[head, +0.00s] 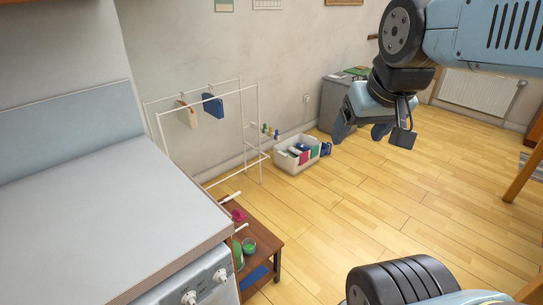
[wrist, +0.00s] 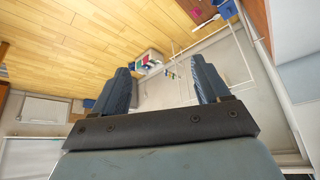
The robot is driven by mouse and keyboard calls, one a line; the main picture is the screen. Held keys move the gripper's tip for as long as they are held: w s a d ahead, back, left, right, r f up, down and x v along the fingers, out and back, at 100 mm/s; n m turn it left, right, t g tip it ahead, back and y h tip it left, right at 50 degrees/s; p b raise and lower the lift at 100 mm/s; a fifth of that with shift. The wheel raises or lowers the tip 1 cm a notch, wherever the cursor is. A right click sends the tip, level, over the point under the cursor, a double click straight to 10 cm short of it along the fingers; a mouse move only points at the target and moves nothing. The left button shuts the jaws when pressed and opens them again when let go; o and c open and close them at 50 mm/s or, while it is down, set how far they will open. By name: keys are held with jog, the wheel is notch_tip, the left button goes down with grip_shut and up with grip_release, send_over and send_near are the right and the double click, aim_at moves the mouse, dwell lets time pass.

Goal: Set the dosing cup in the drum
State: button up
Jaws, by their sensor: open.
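A small green cup (head: 249,246), which looks like the dosing cup, stands on a low brown table (head: 268,253) beside the white machine. A taller green item (head: 237,255) stands left of it, partly hidden by the machine. The machine's front (head: 212,287) shows only its upper part with knobs; the drum is not visible. My gripper (head: 359,133) is raised over the floor at the upper right, far from the cup. It also shows in the wrist view (wrist: 161,75), with its fingers apart and nothing between them.
A pink item (head: 238,215) and white-handled things lie on the low table, with a blue item (head: 254,276) lower down. A white drying rack (head: 260,135) with hanging cloths stands by the wall. A white basket (head: 290,164) holds colourful items.

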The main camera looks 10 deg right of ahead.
jog(key=w+a+f+g, duration=0.1)
jog(key=w, duration=0.1)
jog(key=w+a+f+g+y, duration=0.1)
jog(key=w+f, duration=0.1)
jog(key=w, duration=0.1)
jog(key=w+a+f+m+g+y, duration=0.1)
jog(key=w, duration=0.1)
jog(key=shift+w+f, duration=0.25)
jog(key=shift+w, duration=0.1)
jog(key=w+a+f+m+g+y, duration=0.35)
jog(key=w+f+m+y, duration=0.2)
jog(key=w+f, duration=1)
jog(key=w+a+f+m+t+y, duration=0.1)
jog(key=w+f+m+y, duration=0.2)
jog(key=f, duration=0.7)
jog(key=w+f+m+t+y, duration=0.1)
jog(key=w+f+m+y, duration=0.2)
jog(key=f, duration=0.8)
jog(key=m+t+h, duration=0.1)
jog(key=m+t, duration=0.6)
jog(key=m, duration=0.5)
send_near(243, 243)
jog(key=x, duration=0.5)
jog(key=shift+w+a+f, duration=0.15)
jog(key=shift+f, duration=0.1)
jog(key=shift+c, duration=0.3)
